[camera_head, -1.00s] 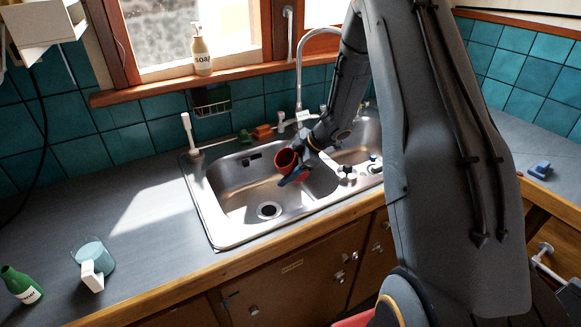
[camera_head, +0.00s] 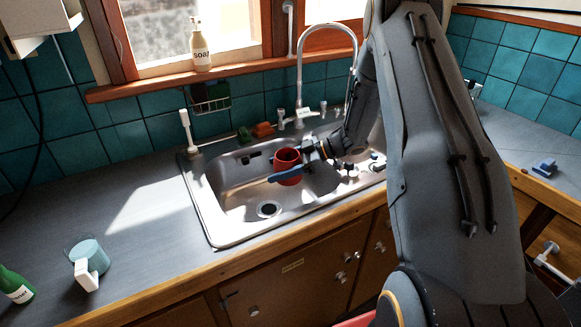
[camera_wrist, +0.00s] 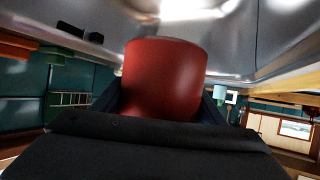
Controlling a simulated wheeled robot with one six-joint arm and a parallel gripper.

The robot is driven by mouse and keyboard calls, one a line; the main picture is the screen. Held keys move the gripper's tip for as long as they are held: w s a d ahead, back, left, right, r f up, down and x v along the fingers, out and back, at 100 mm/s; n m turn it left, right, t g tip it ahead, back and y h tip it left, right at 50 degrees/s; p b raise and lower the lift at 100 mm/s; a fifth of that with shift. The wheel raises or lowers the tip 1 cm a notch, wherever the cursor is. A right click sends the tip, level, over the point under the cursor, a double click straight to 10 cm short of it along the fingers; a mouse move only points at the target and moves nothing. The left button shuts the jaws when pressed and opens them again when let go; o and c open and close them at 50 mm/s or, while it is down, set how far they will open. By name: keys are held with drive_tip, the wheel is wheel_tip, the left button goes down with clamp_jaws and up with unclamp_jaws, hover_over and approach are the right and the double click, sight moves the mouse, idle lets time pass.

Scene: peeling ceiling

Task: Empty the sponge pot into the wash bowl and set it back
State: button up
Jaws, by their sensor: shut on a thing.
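The red pot (camera_head: 288,158) is held above the left sink basin (camera_head: 235,190), roughly upright with its rim up. I cannot see whether anything lies inside it. In the wrist view the pot (camera_wrist: 165,75) fills the middle, between the dark fingers. The visible floor of the left basin is bare around its drain. No separate wash bowl is clear to me.
Green (camera_head: 244,135) and orange (camera_head: 264,130) items sit on the sink's back ledge, near the tap (camera_head: 300,75). A brush (camera_head: 186,130) stands at the back left corner.

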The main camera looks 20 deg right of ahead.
sight(274, 158)
drive_tip(key=shift+r, duration=0.15)
idle(0.3)
drive_tip(key=shift+r+p, duration=1.3)
drive_tip(key=shift+r, duration=0.7)
drive_tip(key=shift+f, duration=0.1)
drive_tip(key=shift+b, duration=0.35)
drive_tip(key=shift+s+a+y, duration=0.1)
drive_tip(key=shift+a+y, duration=0.05)
drive_tip(key=shift+y, duration=0.15)
